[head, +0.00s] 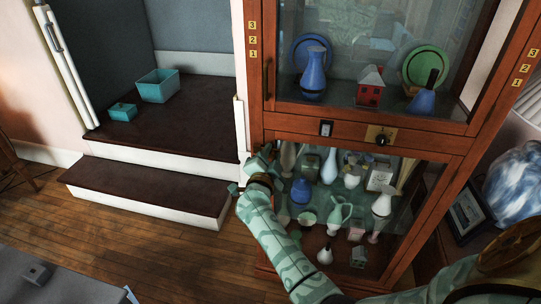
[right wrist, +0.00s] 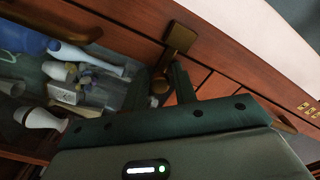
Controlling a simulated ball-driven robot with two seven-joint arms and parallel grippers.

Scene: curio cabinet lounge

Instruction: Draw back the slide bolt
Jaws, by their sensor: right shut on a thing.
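The slide bolt shows in the right wrist view as a brass plate (right wrist: 180,38) on the wooden frame beside the glass, with a small brass knob (right wrist: 158,87) below it. My right gripper (right wrist: 160,88) has its two dark fingers on either side of the knob and is shut on it. In the head view my right gripper (head: 262,165) is at the left edge of the cabinet (head: 420,142), near the top of the lower glass door, and hides the bolt there. My left gripper is not in view.
Vases and small ornaments fill the shelves behind the lower glass (head: 340,210). A black knob (head: 382,139) and a switch (head: 326,128) sit on the middle rail. Dark steps (head: 140,190) with teal boxes (head: 157,86) stand left. A grey surface (head: 70,285) is at lower left.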

